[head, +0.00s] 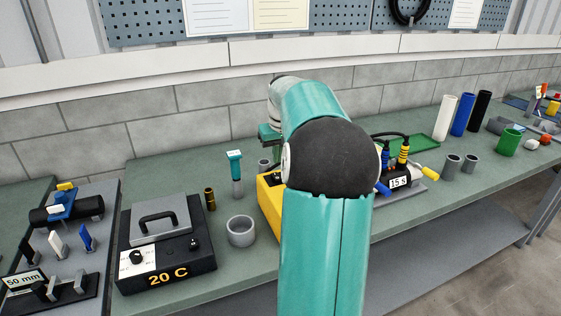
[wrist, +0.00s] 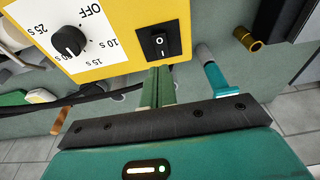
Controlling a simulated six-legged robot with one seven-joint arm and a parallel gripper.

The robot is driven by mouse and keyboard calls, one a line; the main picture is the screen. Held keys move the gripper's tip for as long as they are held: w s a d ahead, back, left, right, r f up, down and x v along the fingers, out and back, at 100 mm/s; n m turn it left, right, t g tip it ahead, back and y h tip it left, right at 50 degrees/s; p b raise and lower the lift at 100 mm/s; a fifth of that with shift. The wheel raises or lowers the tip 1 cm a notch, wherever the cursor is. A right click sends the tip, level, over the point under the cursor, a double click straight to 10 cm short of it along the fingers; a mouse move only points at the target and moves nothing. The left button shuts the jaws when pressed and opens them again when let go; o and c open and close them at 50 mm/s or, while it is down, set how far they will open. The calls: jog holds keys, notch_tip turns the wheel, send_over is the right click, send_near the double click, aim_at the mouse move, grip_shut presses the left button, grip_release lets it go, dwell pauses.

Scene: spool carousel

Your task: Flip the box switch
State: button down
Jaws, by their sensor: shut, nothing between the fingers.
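A yellow box (wrist: 122,20) fills the upper left of the wrist view. A black rocker switch (wrist: 159,45) marked with a line and a circle is on its face, to the right of a dial (wrist: 69,42) with seconds marks and OFF. My gripper (wrist: 160,72) is shut and empty, its green fingertips just below the switch in the picture. I cannot tell whether they touch it.
A black unit marked 20 C (head: 168,275), a grey cup (head: 240,231) and a teal-topped tool (head: 236,175) stand left of the box. Coloured tubes (head: 463,114) stand farther right.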

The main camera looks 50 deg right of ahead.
jog(key=v, duration=0.9)
jog(key=shift+s+a, duration=0.3)
jog(key=shift+a, duration=0.1)
jog(key=shift+r, duration=0.15)
jog(key=shift+w+d+r+t+h, duration=0.1)
jog(key=shift+w+d+t+h, duration=0.2)
jog(key=shift+w+d+t, duration=0.2)
send_near(276, 173)
jog(key=f, duration=0.1)
jog(key=w+d+f, duration=0.1)
jog(key=f, duration=0.1)
jog(key=w+f, duration=0.1)
jog(key=shift+w+d+f, duration=0.25)
jog(key=shift+f, duration=0.85)
